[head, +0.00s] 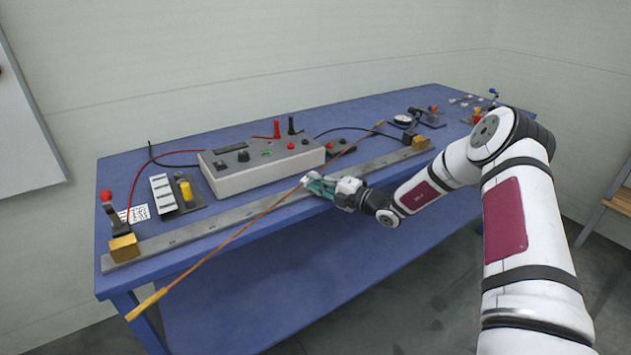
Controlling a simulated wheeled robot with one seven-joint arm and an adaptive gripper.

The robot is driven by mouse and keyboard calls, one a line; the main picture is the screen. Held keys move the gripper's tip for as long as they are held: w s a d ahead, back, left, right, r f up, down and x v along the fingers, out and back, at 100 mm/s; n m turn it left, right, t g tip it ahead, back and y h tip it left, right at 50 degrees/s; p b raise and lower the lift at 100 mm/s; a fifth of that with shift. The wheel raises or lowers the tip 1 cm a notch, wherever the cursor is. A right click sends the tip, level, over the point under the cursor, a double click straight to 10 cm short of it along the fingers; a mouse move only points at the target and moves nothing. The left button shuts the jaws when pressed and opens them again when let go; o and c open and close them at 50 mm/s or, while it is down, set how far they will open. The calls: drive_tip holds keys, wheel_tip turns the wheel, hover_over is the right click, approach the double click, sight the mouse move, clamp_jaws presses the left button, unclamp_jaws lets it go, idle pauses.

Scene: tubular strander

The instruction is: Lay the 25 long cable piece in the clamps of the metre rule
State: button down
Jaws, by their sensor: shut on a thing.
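The cable piece (225,243) is a long, thin copper-coloured rod with yellow ends. My gripper (311,181) is shut on it near its middle, over the front part of the bench. The cable slants across the rule: its near left end (147,304) sticks out past the bench's front edge, and its far right end (378,125) points to the back. The metre rule (190,233) is a long grey bar along the bench front. A brass clamp block (124,247) sits at its left end and another (421,142) at its right end. The cable is in neither clamp.
A grey instrument box (262,165) with red and black leads stands behind the rule. Small devices (425,117) stand at the right. A wooden shelf (618,200) is far right.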

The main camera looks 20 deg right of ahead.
drive_tip(key=shift+f, duration=0.3)
drive_tip(key=c, duration=1.5)
unclamp_jaws()
drive_tip(key=shift+o, duration=0.2)
drive_tip(key=shift+s+f, duration=0.1)
drive_tip(key=shift+f, duration=0.2)
drive_tip(key=shift+s, duration=0.1)
drive_tip(key=shift+s+d+f, duration=0.1)
drive_tip(key=shift+s+d, duration=0.05)
drive_tip(key=shift+d, duration=0.05)
drive_tip(key=r+v, duration=0.1)
drive_tip(key=v, duration=1)
